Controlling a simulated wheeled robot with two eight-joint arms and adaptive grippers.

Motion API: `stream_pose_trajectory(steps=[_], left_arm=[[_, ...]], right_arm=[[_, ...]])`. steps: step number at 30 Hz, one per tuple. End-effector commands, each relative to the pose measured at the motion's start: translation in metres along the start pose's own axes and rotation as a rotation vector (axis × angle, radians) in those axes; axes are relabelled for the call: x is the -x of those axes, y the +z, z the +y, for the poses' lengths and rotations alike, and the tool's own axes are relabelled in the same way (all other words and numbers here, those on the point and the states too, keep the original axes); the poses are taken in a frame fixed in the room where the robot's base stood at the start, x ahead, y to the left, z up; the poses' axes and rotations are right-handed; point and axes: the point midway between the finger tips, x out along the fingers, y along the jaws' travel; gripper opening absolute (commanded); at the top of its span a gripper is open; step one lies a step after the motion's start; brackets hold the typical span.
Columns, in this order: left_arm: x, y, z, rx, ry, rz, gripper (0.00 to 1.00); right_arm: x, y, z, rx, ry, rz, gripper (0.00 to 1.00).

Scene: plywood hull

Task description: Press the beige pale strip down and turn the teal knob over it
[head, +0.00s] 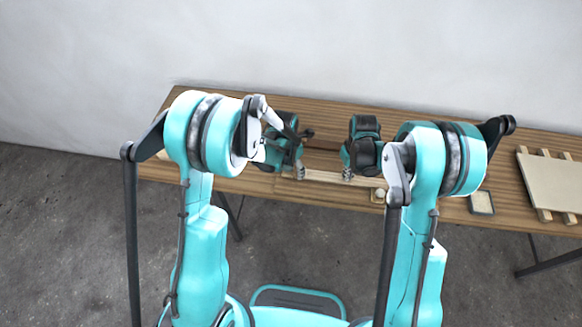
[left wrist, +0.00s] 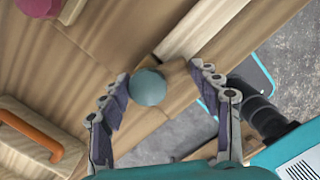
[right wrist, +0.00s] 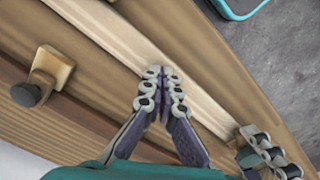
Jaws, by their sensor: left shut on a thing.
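The beige pale strip (head: 340,180) lies along the front part of the plywood on the bench. It also shows in the right wrist view (right wrist: 120,40) and in the left wrist view (left wrist: 205,25). The teal knob (left wrist: 148,87), a round cap on a small wooden block, is at the strip's end between the fingers of my left gripper (left wrist: 158,72). The left gripper is shut on it. Whether its block overlaps the strip, I cannot tell. My right gripper (right wrist: 161,72) is shut, its fingertips together at the strip's edge, with nothing visible between them.
A magenta knob (left wrist: 38,5) and an orange handle (left wrist: 32,135) show near my left gripper. A small tray (head: 481,203) and slatted board (head: 552,180) lie at the right.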

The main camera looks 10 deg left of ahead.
Motion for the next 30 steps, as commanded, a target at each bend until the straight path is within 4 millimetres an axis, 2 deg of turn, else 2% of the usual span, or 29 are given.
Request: stream_pose_trajectory(steps=[3,11,18,24,25,27,30], left_arm=[[0.0006,0.0026,0.0017,0.063,0.011,-0.004,0.34],[0.0005,0.0030,0.0018,0.086,0.014,-0.004,0.34],[0.0001,0.0062,0.0028,0.296,0.039,-0.005,0.34],[0.0000,0.0062,0.0030,0.307,0.040,-0.005,0.34],[0.0000,0.0062,0.0030,0.307,0.040,-0.005,0.70],[0.0000,0.0059,0.0029,0.306,0.040,-0.004,0.87],[-0.0002,0.0054,0.0024,0.306,0.039,-0.003,0.87]], right_arm=[[0.0000,0.0002,0.0002,0.000,0.000,0.000,0.00],[0.0000,0.0001,0.0002,0.000,0.000,0.000,0.00],[0.0000,0.0001,0.0002,0.000,0.000,0.000,0.00],[0.0000,0.0001,0.0001,0.000,0.000,0.000,0.00],[0.0000,0.0001,0.0001,0.000,0.000,0.000,0.00],[0.0000,0.0001,0.0001,0.000,0.000,0.000,0.00],[-0.0001,0.0000,0.0001,0.000,0.000,0.000,0.00]])
